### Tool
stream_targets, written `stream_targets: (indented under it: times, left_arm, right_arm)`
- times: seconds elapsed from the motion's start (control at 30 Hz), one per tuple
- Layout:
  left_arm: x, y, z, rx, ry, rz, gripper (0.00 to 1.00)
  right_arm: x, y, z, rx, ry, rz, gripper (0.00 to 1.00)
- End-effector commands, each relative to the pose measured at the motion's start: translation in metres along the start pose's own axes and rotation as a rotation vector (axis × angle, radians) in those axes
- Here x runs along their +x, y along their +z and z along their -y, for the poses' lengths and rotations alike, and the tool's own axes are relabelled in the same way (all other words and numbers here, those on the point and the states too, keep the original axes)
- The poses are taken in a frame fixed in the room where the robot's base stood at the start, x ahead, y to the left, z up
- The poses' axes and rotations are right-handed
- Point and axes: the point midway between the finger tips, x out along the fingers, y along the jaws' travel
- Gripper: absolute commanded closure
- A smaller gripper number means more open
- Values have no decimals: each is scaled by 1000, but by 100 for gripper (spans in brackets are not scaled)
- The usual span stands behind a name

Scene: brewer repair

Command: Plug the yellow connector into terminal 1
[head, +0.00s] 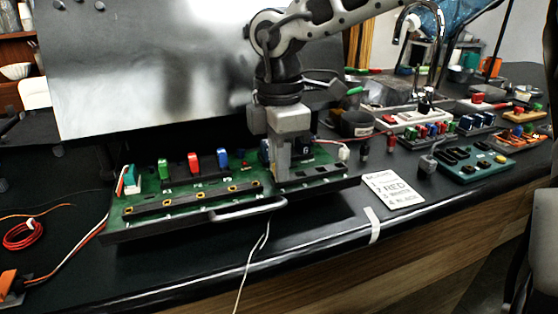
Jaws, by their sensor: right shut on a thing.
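A green circuit board (185,182) lies on the black bench, with a row of small yellow-edged slots along its dark front strip (190,200). I cannot read any terminal number. My right gripper (282,172) points straight down over the right part of the board, its fingertips close to the board surface. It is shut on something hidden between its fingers. I cannot make out a yellow connector. A thin white wire (264,240) hangs over the bench front below the gripper. My left gripper is not in view.
Green (163,169), red (194,163) and blue (223,159) parts stand on the board. A printed card (395,189) lies to its right. Other boards (462,165) crowd the right. A red wire coil (24,235) lies left. A metal panel (160,70) stands behind.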

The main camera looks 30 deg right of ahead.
Motion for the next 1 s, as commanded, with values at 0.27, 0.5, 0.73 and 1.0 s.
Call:
stream_targets:
  times: [0.27, 0.5, 0.73, 1.0]
  left_arm:
    - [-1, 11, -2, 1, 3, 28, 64]
    - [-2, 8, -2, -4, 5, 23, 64]
    - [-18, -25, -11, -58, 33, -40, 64]
    - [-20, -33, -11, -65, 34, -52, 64]
  right_arm:
    - [0, 0, 0, 0, 1, 0, 61]
    - [0, 0, 0, 0, 1, 0, 61]
    - [0, 0, 0, 0, 0, 0, 61]
    - [-66, -1, -1, 0, 6, -3, 61]
